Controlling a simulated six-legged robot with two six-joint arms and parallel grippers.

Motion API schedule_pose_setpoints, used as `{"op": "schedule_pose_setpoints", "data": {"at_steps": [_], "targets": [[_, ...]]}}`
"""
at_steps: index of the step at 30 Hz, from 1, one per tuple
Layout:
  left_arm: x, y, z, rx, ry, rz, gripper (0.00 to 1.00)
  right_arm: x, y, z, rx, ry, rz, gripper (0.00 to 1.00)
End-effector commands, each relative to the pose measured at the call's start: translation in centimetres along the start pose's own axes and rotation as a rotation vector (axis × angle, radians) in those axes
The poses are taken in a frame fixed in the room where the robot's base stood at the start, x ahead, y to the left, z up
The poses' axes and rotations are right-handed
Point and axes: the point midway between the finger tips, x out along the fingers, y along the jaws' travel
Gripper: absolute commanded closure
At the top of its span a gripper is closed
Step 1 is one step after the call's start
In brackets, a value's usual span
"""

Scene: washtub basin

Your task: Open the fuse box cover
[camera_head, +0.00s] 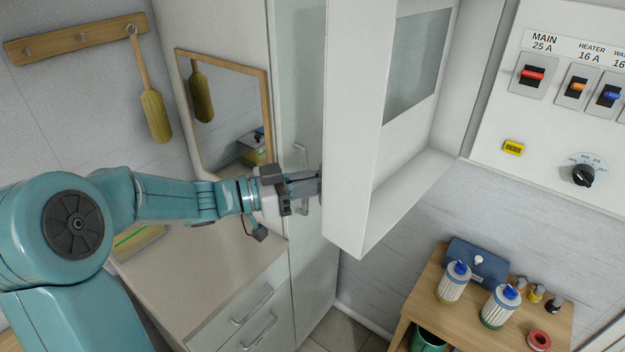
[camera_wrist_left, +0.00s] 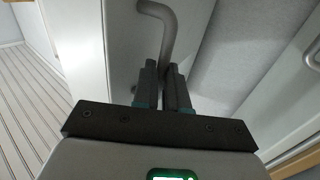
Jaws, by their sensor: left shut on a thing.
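The fuse box cover (camera_head: 352,130) is a white, deep-edged panel with a grey window, swung well out from the wall toward the left. The fuse panel (camera_head: 560,100) at the right is exposed, with labelled switches and a dial. My left gripper (camera_head: 318,182) is at the cover's near left edge. In the left wrist view, my left gripper (camera_wrist_left: 164,80) is shut on the cover's bent grey handle (camera_wrist_left: 168,30). The cover hides the fingertips' hold in the head view. My right gripper is not in view.
A tall cabinet with a bar handle (camera_head: 301,155) stands behind my left gripper. A counter with drawers (camera_head: 250,310) lies below the arm. A small wooden table (camera_head: 425,290) with filter bottles, a blue case and small items stands at lower right.

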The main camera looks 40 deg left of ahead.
Motion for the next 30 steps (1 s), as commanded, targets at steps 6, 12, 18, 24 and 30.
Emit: {"op": "schedule_pose_setpoints", "data": {"at_steps": [6, 12, 18, 24, 30], "targets": [[0.0, 0.0, 0.3, -0.006, -0.005, 0.002, 0.62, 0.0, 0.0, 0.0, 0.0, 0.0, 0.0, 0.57], [0.0, -0.1, 0.2, -0.003, -0.003, 0.002, 0.62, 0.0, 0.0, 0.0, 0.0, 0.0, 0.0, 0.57], [-0.1, -0.2, 0.1, -0.002, -0.002, 0.002, 0.62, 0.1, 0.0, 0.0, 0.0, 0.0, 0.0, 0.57], [-2.6, -0.4, 0.3, 0.0, -0.003, -0.004, 0.62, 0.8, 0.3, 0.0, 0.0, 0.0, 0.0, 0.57], [-8.0, -0.4, 0.5, 0.0, -0.005, -0.007, 0.62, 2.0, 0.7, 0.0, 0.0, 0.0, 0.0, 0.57]]}}
